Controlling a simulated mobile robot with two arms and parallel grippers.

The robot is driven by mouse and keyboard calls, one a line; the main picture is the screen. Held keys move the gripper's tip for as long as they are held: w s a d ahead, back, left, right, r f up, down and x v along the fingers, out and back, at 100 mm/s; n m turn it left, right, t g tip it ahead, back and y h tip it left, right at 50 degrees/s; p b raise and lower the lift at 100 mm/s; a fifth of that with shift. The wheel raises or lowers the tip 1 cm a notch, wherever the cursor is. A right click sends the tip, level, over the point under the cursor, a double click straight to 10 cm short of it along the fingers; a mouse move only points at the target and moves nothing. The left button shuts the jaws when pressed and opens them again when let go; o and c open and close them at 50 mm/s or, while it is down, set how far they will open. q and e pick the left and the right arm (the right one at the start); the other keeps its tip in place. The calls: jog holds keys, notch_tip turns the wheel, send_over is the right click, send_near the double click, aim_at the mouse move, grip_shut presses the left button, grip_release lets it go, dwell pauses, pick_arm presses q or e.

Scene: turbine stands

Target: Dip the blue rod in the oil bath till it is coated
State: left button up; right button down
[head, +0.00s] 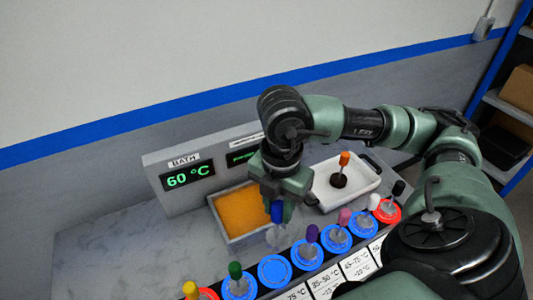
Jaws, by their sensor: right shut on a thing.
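My right gripper (280,198) is shut on the blue rod (277,212), just in front of the bath panel. The rod's blue top shows below the fingers, with a pale, clear-looking lower part under it. The rod hangs roughly upright by the front right corner of the oil bath (240,211), a square pan of orange oil. I cannot tell whether its lower end is over the oil or just beside the pan. The bath display (188,177) reads 60 °C. My left gripper is not in view.
A row of stands runs along the front, with yellow, green (236,270), purple (311,233), pink (344,217) and black-topped (398,188) rods among them. One blue stand (275,271) is empty. A white tray (365,183) behind holds an orange-topped rod (344,159).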

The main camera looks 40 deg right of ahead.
jog(key=w+d+p, duration=0.1)
jog(key=w+d, duration=0.1)
jog(key=w, duration=0.8)
jog(key=w+d+p, duration=0.1)
jog(key=w+d, duration=0.1)
jog(key=w, duration=0.7)
pick_arm(q)
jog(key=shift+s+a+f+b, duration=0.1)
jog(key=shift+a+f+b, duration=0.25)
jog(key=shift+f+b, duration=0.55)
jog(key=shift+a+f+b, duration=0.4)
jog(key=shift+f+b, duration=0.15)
jog(key=shift+b, duration=0.65)
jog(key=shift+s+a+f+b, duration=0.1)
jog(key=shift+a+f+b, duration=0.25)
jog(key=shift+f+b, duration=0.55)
pick_arm(e)
notch_tip(320, 180, down, 8)
jog(key=shift+f, duration=0.15)
pick_arm(q)
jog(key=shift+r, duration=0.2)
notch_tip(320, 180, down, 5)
jog(key=b, duration=0.5)
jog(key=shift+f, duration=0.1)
pick_arm(e)
notch_tip(320, 180, down, 8)
